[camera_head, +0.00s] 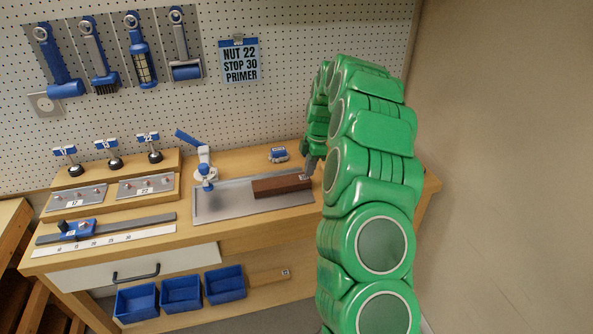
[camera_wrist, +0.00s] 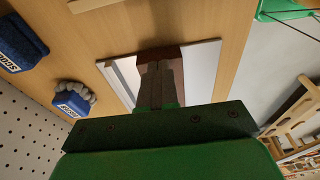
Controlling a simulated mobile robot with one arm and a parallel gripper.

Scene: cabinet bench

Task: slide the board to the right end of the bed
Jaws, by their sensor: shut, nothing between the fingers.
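The dark brown board (camera_head: 278,187) lies flat on the grey metal bed (camera_head: 225,207), over the bed's right part. Its right end is close to the bed's right end. My gripper (camera_head: 306,176) is shut and empty, pointing down at the board's right end. In the wrist view the closed fingers (camera_wrist: 160,92) overlap the brown board (camera_wrist: 160,54), with the pale bed (camera_wrist: 202,62) showing on both sides. I cannot tell whether the fingertips touch the board. The fingers hide part of the board's end in both views.
A white and blue clamp-like lever (camera_head: 204,165) stands at the bed's left back. A small blue-labelled item (camera_head: 278,155) sits behind the bed. A ruler and slider (camera_head: 80,230) lie at the left. Blue bins (camera_head: 181,295) stand below. The pegboard wall rises behind.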

